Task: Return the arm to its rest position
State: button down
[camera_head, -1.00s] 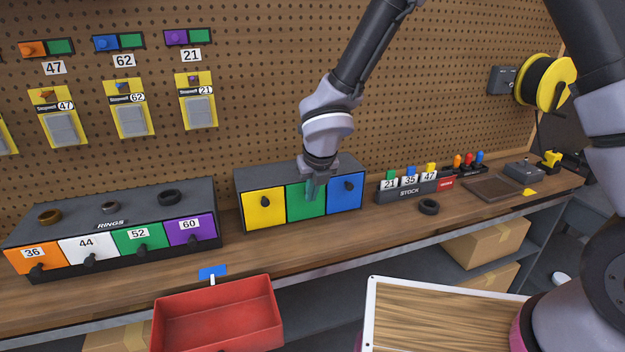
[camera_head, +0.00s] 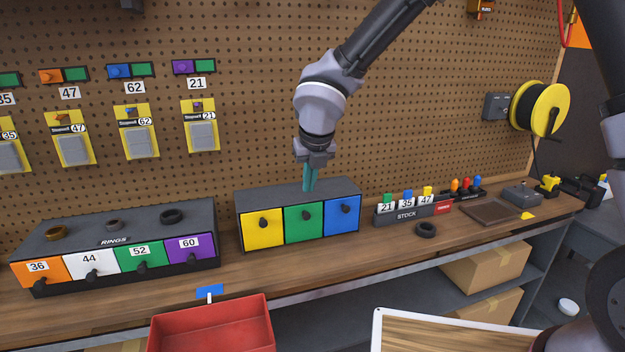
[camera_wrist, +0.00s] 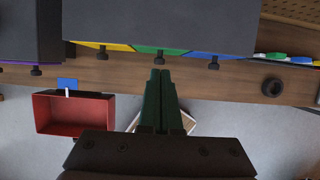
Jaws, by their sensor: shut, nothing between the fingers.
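My gripper (camera_head: 310,178) is shut and empty, with its green fingers pointing down. In the head view it shows in front of the pegboard, just above the cabinet (camera_head: 298,193) with yellow, green and blue drawers. In the wrist view the closed fingers (camera_wrist: 160,100) lie side by side, with the cabinet's dark top (camera_wrist: 160,22) beyond their tips. The cabinet's three drawers look shut. My arm reaches down from the top of the head view.
A rings cabinet (camera_head: 112,240) stands left on the workbench (camera_head: 300,258). A red bin (camera_head: 212,325) is in front of the bench. The stock rack (camera_head: 405,215) and a black ring (camera_head: 426,230) are to the right. The pegboard (camera_head: 250,90) rises behind, carrying several hung packets and a yellow reel.

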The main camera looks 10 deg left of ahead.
jog(key=w+d+r+m+h, duration=0.1)
jog(key=d+r+m, duration=0.4)
jog(key=d+m, duration=0.35)
jog(key=w+d+r+m+t, duration=0.1)
jog(key=d+r+m, duration=0.55)
jog(key=d, duration=0.35)
jog(key=w+d+r+m+h, duration=0.1)
jog(key=w+d+r+m, duration=0.1)
jog(key=d+r+m, duration=0.5)
jog(key=s+d+r+m+t+y, duration=0.1)
jog(key=s+d+m, duration=0.5)
jog(key=m, duration=0.6)
jog(key=s+d+r+m+t, duration=0.1)
jog(key=s+d+r+m, duration=0.2)
jog(key=s+d+m, duration=0.4)
jog(key=d+m, duration=0.3)
jog(key=m, duration=0.2)
jog(key=shift+r+y, duration=0.25)
jog(key=shift+y, duration=0.15)
jog(key=shift+s, duration=0.1)
